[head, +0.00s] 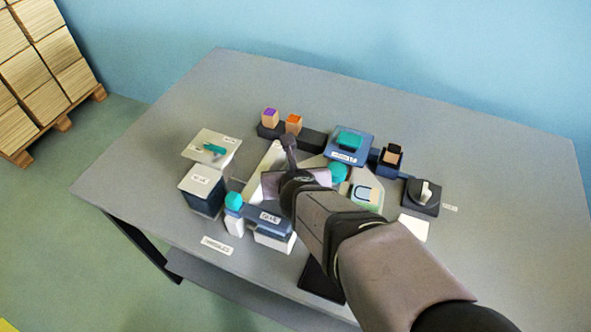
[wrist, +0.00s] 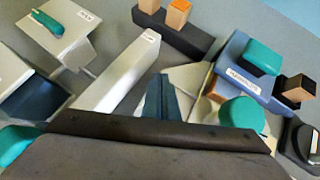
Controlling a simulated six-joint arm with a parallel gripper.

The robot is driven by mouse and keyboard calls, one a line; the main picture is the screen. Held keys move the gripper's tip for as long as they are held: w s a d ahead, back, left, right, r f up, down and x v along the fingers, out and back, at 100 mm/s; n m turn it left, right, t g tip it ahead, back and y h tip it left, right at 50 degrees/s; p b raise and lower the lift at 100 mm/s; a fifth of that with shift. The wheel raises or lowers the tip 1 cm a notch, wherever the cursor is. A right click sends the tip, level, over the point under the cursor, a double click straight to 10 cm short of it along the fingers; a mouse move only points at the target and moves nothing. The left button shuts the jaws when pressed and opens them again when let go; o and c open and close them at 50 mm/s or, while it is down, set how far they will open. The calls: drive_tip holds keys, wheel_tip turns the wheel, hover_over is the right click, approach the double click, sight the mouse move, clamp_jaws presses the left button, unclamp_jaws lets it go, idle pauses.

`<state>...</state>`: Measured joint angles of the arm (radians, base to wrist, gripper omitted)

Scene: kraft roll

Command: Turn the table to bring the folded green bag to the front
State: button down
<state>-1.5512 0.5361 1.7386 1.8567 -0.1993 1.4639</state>
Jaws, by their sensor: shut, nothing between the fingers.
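My gripper (head: 289,143) is over the middle of the table among the objects; its fingers (wrist: 166,98) are together and empty in the wrist view. A pale flat surface, perhaps the turning table (wrist: 190,76), shows partly beneath them. A long white bar (wrist: 118,72) lies left of the fingers. Several teal-green things could be the folded bag, and I cannot tell which: a block (head: 349,139) on a blue labelled box (head: 338,153), a rounded piece (head: 338,173) beside my arm, and a small piece (head: 215,149) on a white box. My arm hides much of the middle.
A black rack (wrist: 178,36) with two wooden blocks stands behind. A black dial unit (head: 421,196) is at the right. The grey table (head: 480,150) is clear at the far right.

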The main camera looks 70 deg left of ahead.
drive_tip(key=s+d+r+p, duration=0.2)
drive_tip(key=s+d+r, duration=0.1)
drive_tip(key=d+r, duration=0.2)
drive_tip(key=shift+s+r, duration=0.35)
drive_tip(key=shift+s, duration=0.05)
drive_tip(key=shift+a, duration=0.1)
